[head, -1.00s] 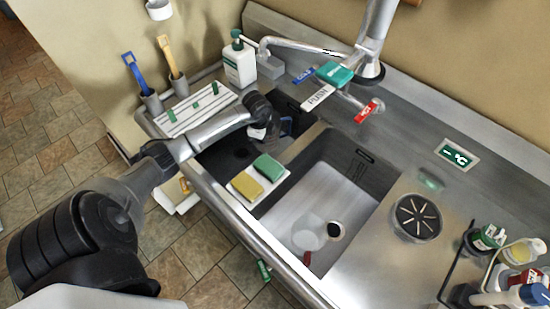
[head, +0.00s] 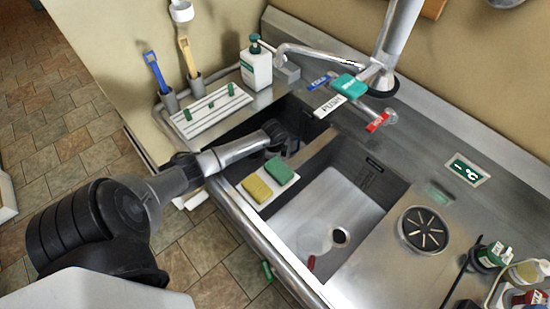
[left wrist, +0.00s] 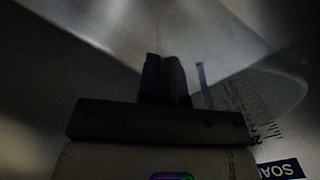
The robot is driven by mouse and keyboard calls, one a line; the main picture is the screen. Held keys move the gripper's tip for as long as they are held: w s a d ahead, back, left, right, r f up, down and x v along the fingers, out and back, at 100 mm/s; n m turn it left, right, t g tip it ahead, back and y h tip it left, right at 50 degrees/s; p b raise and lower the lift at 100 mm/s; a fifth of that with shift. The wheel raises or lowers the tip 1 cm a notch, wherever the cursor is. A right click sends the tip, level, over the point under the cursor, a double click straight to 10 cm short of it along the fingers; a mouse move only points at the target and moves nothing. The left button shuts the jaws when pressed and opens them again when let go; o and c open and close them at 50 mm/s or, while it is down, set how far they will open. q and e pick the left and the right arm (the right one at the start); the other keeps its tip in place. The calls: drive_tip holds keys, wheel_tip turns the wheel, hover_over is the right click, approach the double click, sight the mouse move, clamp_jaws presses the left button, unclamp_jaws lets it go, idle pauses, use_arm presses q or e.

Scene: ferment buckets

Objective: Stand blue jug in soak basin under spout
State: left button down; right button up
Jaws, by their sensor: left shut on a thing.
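My left arm reaches into the dark left basin (head: 236,137), the soak basin by the partly visible label in the wrist view. In the left wrist view, my left gripper (left wrist: 166,78) is shut, its dark fingertips close together. A pale translucent curved body, seemingly the blue jug (left wrist: 265,88), lies beyond them with a narrow blue strip beside the fingers. The grip point itself is too dark to make out. In the head view my wrist mostly hides the jug. The spout (head: 305,49) reaches left from the tap, behind the basin. My right gripper is not in view.
A clear jug with a red handle (head: 314,238) lies in the right basin (head: 340,200). Yellow and green sponges (head: 281,171) sit on the divider. A soap bottle (head: 257,70), white rack (head: 210,112) and brushes (head: 187,57) stand around the left basin's back and left.

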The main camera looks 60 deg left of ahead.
use_arm(q)
drive_tip(key=shift+f, duration=0.3)
drive_tip(key=shift+f, duration=0.15)
drive_tip(key=c, duration=1.3)
unclamp_jaws()
wheel_tip(320, 180, up, 12)
drive_tip(key=b, duration=0.1)
drive_tip(key=shift+s+d, duration=0.25)
